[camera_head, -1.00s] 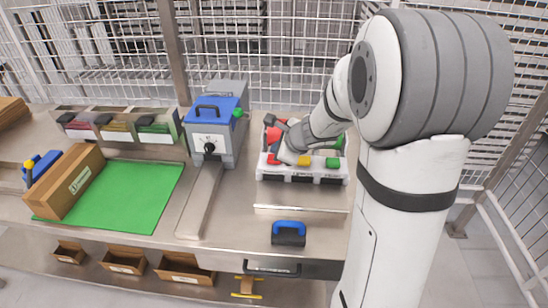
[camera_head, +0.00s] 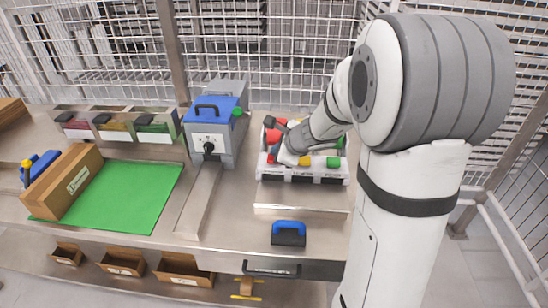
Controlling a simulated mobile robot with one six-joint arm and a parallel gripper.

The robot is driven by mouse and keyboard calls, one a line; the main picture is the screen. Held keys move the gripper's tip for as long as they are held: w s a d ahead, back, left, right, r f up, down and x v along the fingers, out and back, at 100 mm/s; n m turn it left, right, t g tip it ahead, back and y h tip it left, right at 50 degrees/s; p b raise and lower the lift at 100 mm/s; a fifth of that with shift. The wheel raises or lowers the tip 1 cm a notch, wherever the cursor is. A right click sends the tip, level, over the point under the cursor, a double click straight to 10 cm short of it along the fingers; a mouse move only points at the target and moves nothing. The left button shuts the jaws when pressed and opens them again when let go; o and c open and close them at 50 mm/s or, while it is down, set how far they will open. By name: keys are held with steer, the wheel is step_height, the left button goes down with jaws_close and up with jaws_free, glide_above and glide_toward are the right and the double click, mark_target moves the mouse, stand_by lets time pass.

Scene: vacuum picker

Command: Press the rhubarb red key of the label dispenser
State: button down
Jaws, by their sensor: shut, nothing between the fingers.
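The label dispenser (camera_head: 303,180) is a white unit at the back right of the bench, with coloured rolls behind a row of keys. The red key (camera_head: 270,160) is at the left end of its front. A yellow key (camera_head: 305,161) and a green key (camera_head: 333,162) are to its right. My gripper (camera_head: 275,156) is shut and empty, pointing down at the red key. It partly covers that key. I cannot tell whether the fingertips touch it.
A blue and grey machine (camera_head: 210,130) with a metal chute stands left of the dispenser. A blue-handled block (camera_head: 288,233) lies at the front edge. A green mat (camera_head: 125,200) and a cardboard box (camera_head: 68,182) are at the left. Wire mesh fencing stands behind.

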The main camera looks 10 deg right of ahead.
steer(key=shift+f+b, duration=0.45)
steer(key=shift+b, duration=0.05)
steer(key=shift+r, duration=0.1)
stand_by(0.5)
steer(key=shift+r+p, duration=0.8)
steer(key=shift+r, duration=0.05)
steer(key=shift+r, duration=0.1)
step_height(320, 180, up, 5)
steer(key=p, duration=0.4)
stand_by(0.4)
stand_by(0.6)
